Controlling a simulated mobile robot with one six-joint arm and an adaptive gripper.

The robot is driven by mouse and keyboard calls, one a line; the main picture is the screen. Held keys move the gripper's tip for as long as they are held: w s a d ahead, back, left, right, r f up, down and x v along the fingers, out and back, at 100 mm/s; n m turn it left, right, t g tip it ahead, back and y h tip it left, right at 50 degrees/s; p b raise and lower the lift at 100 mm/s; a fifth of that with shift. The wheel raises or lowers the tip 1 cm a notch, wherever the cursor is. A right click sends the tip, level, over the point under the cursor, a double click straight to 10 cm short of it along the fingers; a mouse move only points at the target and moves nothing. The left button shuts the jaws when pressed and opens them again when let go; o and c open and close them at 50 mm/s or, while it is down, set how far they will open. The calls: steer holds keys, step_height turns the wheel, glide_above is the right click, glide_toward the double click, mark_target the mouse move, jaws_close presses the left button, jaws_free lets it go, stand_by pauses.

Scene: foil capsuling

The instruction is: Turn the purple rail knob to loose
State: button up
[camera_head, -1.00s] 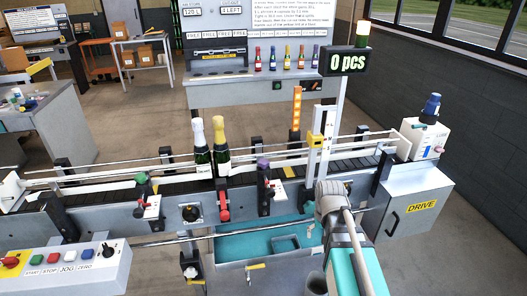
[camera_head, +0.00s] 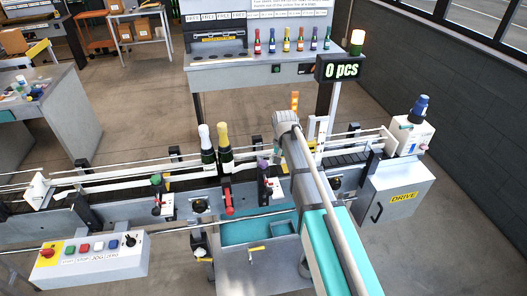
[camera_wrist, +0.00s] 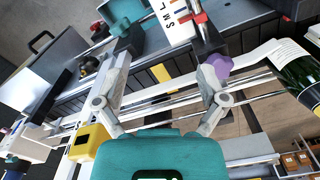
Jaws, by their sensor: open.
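The purple rail knob (camera_head: 263,163) tops a dark post with a white plate on the conveyor's front side, right of two bottles. In the wrist view the purple knob (camera_wrist: 221,64) shows beside the tip of the right finger; whether they touch I cannot tell. My gripper (camera_wrist: 167,50) is open, its two fingers wide apart with nothing between them. A white plate with letters S, M, L (camera_wrist: 176,15) and a red pointer (camera_wrist: 196,19) lie just past the fingertips. In the head view my arm hides the gripper.
A white-capped bottle (camera_head: 208,155) and a gold-capped bottle (camera_head: 224,150) stand on the conveyor close left of the knob. A green knob (camera_head: 156,180) and red lever (camera_head: 228,195) are along the front. A yellow block (camera_wrist: 92,142) is near the left finger.

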step_height(320, 180, up, 8)
steer(key=r+p, duration=0.1)
steer(key=p, duration=0.6)
glide_above(263, 163)
steer(key=shift+w+f+m, duration=0.15)
steer(key=shift+f+m, duration=0.15)
steer(key=shift+f, duration=0.1)
step_height(263, 163, down, 14)
steer(key=b, duration=1.3)
steer(key=shift+r+b, duration=0.2)
steer(key=shift+b, duration=0.2)
